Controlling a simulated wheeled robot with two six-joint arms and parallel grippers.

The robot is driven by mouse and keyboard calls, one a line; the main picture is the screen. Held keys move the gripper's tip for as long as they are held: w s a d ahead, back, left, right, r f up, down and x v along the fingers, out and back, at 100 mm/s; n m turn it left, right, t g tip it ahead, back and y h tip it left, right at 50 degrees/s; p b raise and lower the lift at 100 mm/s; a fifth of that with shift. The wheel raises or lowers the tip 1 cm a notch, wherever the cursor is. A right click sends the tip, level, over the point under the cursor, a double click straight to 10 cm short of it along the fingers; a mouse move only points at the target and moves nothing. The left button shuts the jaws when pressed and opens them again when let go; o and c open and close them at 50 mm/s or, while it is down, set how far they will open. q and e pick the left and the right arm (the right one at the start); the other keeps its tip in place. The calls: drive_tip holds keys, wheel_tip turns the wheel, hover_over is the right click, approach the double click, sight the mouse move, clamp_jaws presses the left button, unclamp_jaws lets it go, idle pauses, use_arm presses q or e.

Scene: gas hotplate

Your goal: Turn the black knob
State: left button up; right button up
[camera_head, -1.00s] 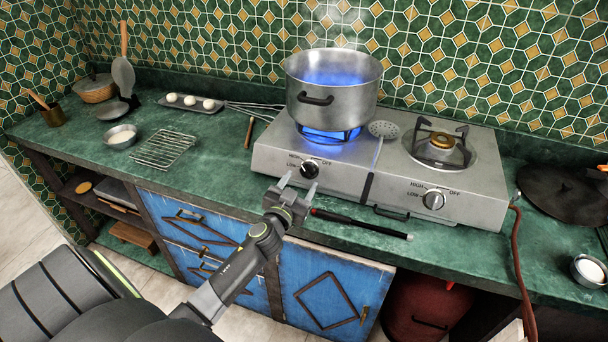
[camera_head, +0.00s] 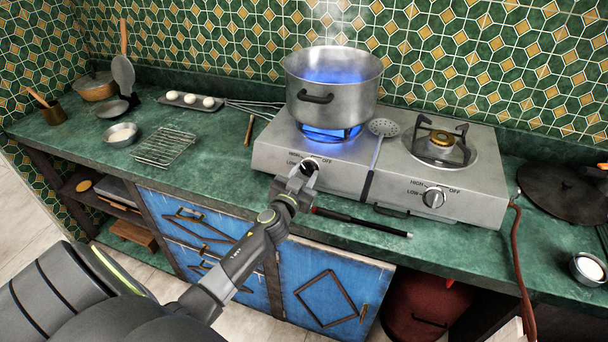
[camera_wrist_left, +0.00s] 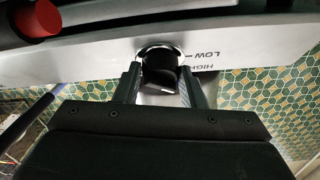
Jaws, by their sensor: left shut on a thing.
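The black knob (camera_head: 309,166) is on the front of the left burner of the gas hotplate (camera_head: 408,205), beside the HIGH, LOW and OFF marks. My left gripper (camera_head: 302,173) is at the knob and partly hides it in the head view. In the left wrist view the black knob (camera_wrist_left: 161,66) sits between the two fingers of my left gripper (camera_wrist_left: 162,85), which are shut on it. A blue flame (camera_head: 331,133) burns under the pot on that burner. My right gripper is not in view.
A steaming steel pot (camera_head: 333,100) stands on the left burner. A second, silver knob (camera_head: 433,198) is on the right burner's front. A black rod with a red end (camera_head: 360,222) lies on the green counter in front of the hotplate.

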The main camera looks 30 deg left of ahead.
use_arm(q)
drive_tip(key=shift+m, duration=0.3)
drive_tip(key=shift+a+r+m+h+p, duration=0.2)
drive_tip(key=shift+m+h+p, duration=0.6)
drive_tip(key=shift+m, duration=0.3)
drive_tip(key=m+h+p, duration=0.1)
drive_tip(key=m+p, duration=0.1)
drive_tip(key=m+h+p, duration=0.1)
drive_tip(key=m+p, duration=0.1)
drive_tip(key=p, duration=0.1)
drive_tip(key=m+h+p, duration=0.1)
drive_tip(key=m+p, duration=0.1)
drive_tip(key=m, duration=0.1)
drive_tip(key=shift+a+r+g+h+p, duration=0.25)
drive_tip(key=shift+a+g+h+p, duration=0.05)
drive_tip(key=shift+g, duration=0.1)
drive_tip(key=shift+f+m+g+h+p, duration=0.15)
drive_tip(key=shift+m+g+h+p, duration=0.3)
drive_tip(key=shift+m+p, duration=0.55)
drive_tip(key=o, duration=1)
drive_tip(key=shift+f, duration=0.1)
